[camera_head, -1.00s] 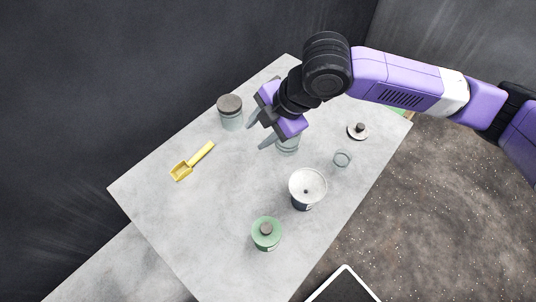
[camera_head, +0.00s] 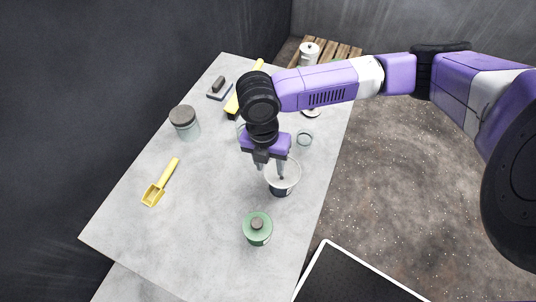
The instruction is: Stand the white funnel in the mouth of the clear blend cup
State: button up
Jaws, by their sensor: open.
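The white funnel (camera_head: 291,181) sits with its wide mouth up on a dark, labelled vessel (camera_head: 281,191) at the right-middle of the table. My gripper (camera_head: 272,168) points down with its fingers apart at the far-left side of the funnel's rim. One finger overlaps the funnel's mouth in the picture; whether it touches cannot be told. A small clear cup (camera_head: 304,141) stands behind and right of the funnel, its round mouth open. Another clear vessel (camera_head: 240,130) is mostly hidden behind my arm. I cannot tell for sure which clear vessel is the blend cup.
A yellow scoop (camera_head: 160,184) and grey-lidded jar (camera_head: 185,123) are left. A grey block (camera_head: 219,89), yellow-handled tool (camera_head: 235,104) and knobbed lid (camera_head: 311,113) are behind. The left front table is bare.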

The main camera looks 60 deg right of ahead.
jog(key=shift+s+f, duration=0.1)
jog(key=shift+f, duration=0.85)
grip_shut()
jog(key=shift+r+p, duration=2.5)
jog(key=shift+r, duration=2.05)
